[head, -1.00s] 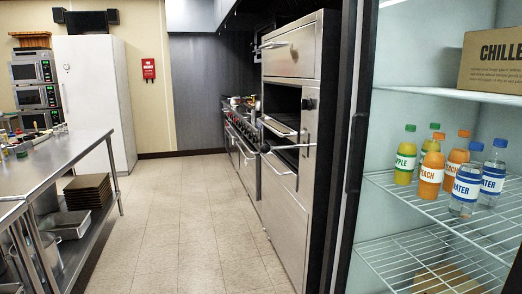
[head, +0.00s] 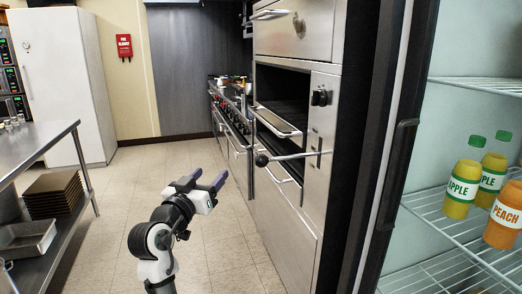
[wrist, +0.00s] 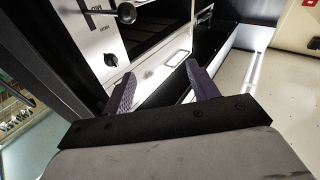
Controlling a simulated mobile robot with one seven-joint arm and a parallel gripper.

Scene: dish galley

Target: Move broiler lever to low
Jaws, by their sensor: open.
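The broiler lever (head: 288,156) is a metal rod with a black ball knob (head: 262,160). It sticks out from a slot in the steel panel (head: 325,115) of the broiler, below a black dial (head: 320,97). My gripper (head: 207,182) is open and empty, left of the knob and a little lower in the picture, apart from it. In the wrist view the knob (wrist: 127,12) shows at the top, beyond my open fingers (wrist: 160,78). Small lettering lies beside the slot, too small to read surely.
An open fridge (head: 450,210) with bottles stands at the right, its dark door frame (head: 385,150) beside the broiler. A steel table (head: 40,145) with trays below is at the left. A range (head: 232,120) stands beyond the broiler. The tiled floor (head: 140,190) between is clear.

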